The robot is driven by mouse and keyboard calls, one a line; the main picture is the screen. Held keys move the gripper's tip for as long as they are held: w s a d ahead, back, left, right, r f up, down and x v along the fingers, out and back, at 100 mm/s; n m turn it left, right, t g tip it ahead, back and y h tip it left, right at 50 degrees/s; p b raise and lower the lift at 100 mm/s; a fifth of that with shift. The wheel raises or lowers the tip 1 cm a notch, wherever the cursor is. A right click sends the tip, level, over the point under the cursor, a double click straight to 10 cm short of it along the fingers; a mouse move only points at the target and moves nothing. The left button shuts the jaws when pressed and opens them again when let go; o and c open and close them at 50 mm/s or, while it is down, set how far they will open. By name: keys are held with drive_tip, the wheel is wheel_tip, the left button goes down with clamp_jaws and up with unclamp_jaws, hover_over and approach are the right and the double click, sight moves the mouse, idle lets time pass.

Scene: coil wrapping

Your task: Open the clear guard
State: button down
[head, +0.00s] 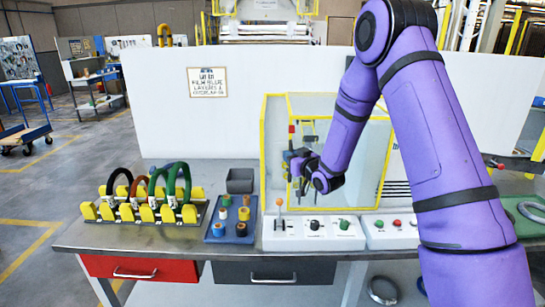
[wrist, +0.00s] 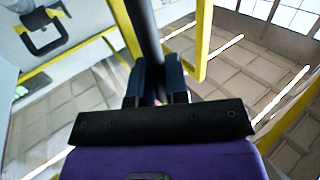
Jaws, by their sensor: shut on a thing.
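The clear guard (head: 264,150) is a see-through box with yellow edges, standing at the back of the bench in the head view. Its yellow framing also shows in the wrist view (wrist: 202,40). My gripper (head: 292,162) is at the guard's left front part, with my purple arm reaching in from the right. In the wrist view the two fingers (wrist: 157,85) are shut on a dark upright bar (wrist: 143,25), which looks like the guard's handle. The fingers and wrist hide the lower end of the bar. How far the guard stands open cannot be told.
A control box (head: 313,232) with a lever and knobs stands before the guard. A blue tray (head: 230,232) with spools, a grey bin (head: 240,181) and a yellow rack (head: 148,212) with rings are to the left. A white partition (head: 200,130) is behind.

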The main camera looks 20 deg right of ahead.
drive_tip(key=s+d, duration=0.2)
drive_tip(key=d, duration=0.6)
drive_tip(key=s+d, duration=0.3)
drive_tip(key=d, duration=0.6)
drive_tip(key=s+d, duration=0.3)
drive_tip(key=d, duration=0.6)
drive_tip(key=shift+s, duration=0.25)
drive_tip(key=c, duration=1.1)
unclamp_jaws()
drive_tip(key=shift+c, duration=0.2)
drive_tip(key=v, duration=1)
drive_tip(key=shift+s, duration=0.4)
